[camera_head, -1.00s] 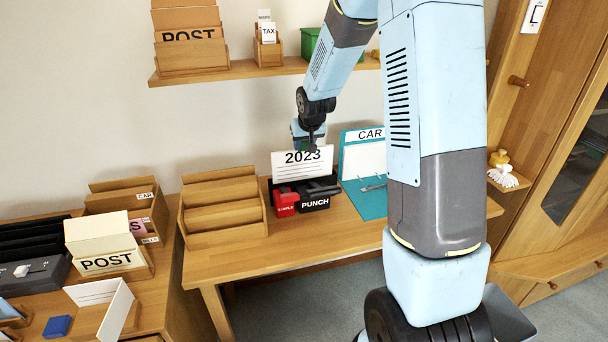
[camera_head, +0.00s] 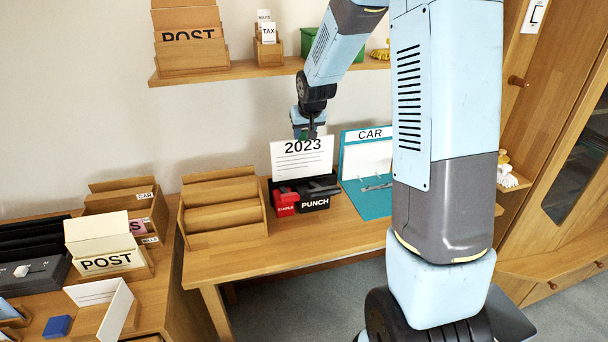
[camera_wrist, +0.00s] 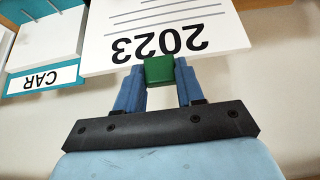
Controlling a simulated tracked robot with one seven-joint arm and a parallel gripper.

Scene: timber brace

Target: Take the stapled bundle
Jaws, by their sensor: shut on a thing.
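The bundle is a white sheet stack (camera_head: 302,160) headed "2023" with several printed lines, and it stands upright above the black holder at the back of the desk. My gripper (camera_head: 306,136) is at its top edge. In the wrist view the bundle (camera_wrist: 165,28) appears upside down, and my gripper (camera_wrist: 160,75) has its blue fingers closed at a green block (camera_wrist: 160,70) on the "2023" edge. Whether the green block is part of the bundle or of the fingertips I cannot tell. A staple is not visible.
A red stapler (camera_head: 285,200) and a black punch (camera_head: 315,198) sit in the holder below the bundle. A shelf (camera_head: 240,71) runs above.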

